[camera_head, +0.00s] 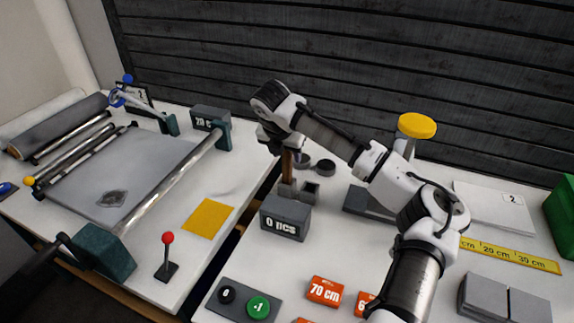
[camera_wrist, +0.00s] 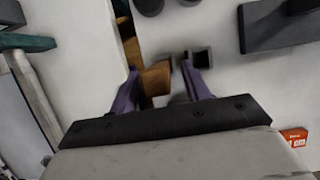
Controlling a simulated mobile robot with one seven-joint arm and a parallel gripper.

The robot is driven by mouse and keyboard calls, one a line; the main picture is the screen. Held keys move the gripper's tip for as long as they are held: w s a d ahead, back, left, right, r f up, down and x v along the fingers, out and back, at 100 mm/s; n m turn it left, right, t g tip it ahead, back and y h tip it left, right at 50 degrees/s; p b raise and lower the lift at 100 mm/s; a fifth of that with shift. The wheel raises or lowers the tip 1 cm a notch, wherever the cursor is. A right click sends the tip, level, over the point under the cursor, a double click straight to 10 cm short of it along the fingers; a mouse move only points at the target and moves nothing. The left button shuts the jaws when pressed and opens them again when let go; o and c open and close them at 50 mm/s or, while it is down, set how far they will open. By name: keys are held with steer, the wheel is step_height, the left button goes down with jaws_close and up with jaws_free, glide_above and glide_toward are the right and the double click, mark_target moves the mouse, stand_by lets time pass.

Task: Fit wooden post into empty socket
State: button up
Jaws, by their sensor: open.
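A brown wooden post (camera_head: 287,168) stands upright below my gripper (camera_head: 282,145) in the head view, above or in the left of two small grey square sockets (camera_head: 287,190). The overlap hides whether it is seated. In the wrist view the post (camera_wrist: 156,77) lies between the two purple fingers of my gripper (camera_wrist: 160,70), which are open. I cannot tell if either finger touches it. The right socket (camera_head: 309,192) looks empty and dark inside; it also shows in the wrist view (camera_wrist: 203,60), just right of the right finger.
A grey "0 pcs" counter box (camera_head: 286,218) stands right in front of the sockets. Dark round pieces (camera_head: 325,167) lie behind them. A gap separates this table from the left one with the grey roll sheet (camera_head: 125,170). A button panel (camera_head: 244,303) and orange labels (camera_head: 325,291) lie in front.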

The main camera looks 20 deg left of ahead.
steer(key=shift+x, duration=0.9)
steer(key=shift+c, duration=0.2)
jaws_close()
steer(key=shift+r, duration=0.15)
